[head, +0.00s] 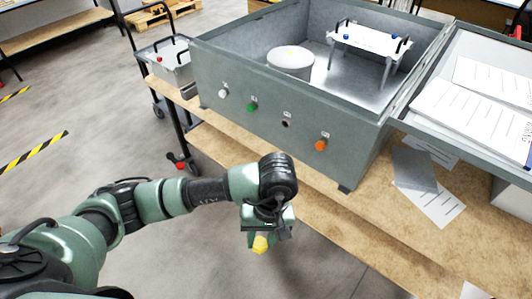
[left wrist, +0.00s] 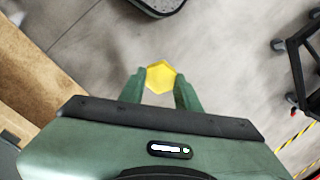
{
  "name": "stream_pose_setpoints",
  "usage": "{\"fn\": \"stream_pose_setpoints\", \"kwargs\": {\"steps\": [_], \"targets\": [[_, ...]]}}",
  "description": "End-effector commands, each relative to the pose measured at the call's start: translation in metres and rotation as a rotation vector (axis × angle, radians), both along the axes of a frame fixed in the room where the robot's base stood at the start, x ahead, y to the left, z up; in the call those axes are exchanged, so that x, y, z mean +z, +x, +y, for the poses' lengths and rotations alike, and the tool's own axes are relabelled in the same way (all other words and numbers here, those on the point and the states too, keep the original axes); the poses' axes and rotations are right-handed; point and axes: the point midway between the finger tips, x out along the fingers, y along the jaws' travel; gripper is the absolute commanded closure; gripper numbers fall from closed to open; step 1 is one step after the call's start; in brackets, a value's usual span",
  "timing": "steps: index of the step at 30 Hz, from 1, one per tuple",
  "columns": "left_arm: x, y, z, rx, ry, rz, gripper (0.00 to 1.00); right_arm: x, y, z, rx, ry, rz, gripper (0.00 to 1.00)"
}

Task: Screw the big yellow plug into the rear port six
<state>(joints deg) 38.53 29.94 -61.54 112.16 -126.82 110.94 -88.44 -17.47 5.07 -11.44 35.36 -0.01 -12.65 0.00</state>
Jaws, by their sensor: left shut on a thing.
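The big yellow plug (head: 261,244) is held in my left gripper (head: 262,238), in front of the bench and apart from the box. In the left wrist view the plug (left wrist: 160,77) shows a hexagonal yellow head between the two green fingers of the gripper (left wrist: 160,88). The grey analyser box (head: 300,128) stands on the wooden bench. Its near wall has a white plug (head: 223,93), a green plug (head: 252,107), a dark open port (head: 286,123) and an orange plug (head: 321,145). The small port labels are too small to read. My right gripper is not in view.
The wooden bench (head: 400,226) extends in front of the box. An open lid with papers (head: 475,105) lies at the right, and loose sheets (head: 430,200) lie on the bench. A cart with a metal box (head: 170,62) stands at the left. Floor is clear around the arm.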

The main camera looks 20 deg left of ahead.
Motion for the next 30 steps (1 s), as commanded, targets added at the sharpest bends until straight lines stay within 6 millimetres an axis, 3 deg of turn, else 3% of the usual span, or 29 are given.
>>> {"fn": "stream_pose_setpoints", "kwargs": {"steps": [12, 17, 30], "targets": [[0.006, 0.034, -0.045, 0.464, 0.093, 0.173, 1.0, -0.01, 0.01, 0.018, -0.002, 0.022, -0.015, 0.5], [0.011, 0.049, -0.057, 0.671, 0.109, 0.26, 1.0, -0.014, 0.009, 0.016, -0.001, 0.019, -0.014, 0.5], [0.031, 0.101, -0.078, 1.453, -0.022, 0.641, 1.0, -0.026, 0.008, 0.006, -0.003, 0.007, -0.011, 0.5]]}}
